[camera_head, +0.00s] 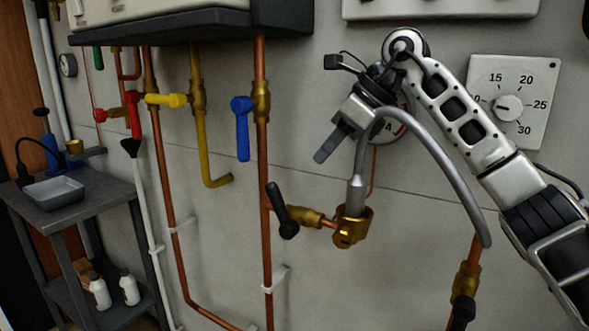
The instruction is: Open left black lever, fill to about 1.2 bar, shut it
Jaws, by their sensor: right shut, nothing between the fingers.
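The left black lever (281,208) sits on a brass valve (308,217) that branches off a vertical copper pipe. The lever stands steeply, across the line of its short branch. A grey hose (440,165) loops from the brass fitting (350,227) beside this valve to a lower brass valve at right. A second black lever (462,313) is on that right valve. My right gripper (325,154) is shut and empty, above and right of the left lever, apart from it. A round gauge (391,132) is mostly hidden behind my right gripper, its reading unclear. My left gripper is out of view.
A blue lever (242,128), yellow handle (166,100) and red lever (133,115) sit on pipes under the boiler (190,24). A thermostat dial (507,107) is on the wall at upper right. A grey cart (75,206) with a tray and bottles stands at left.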

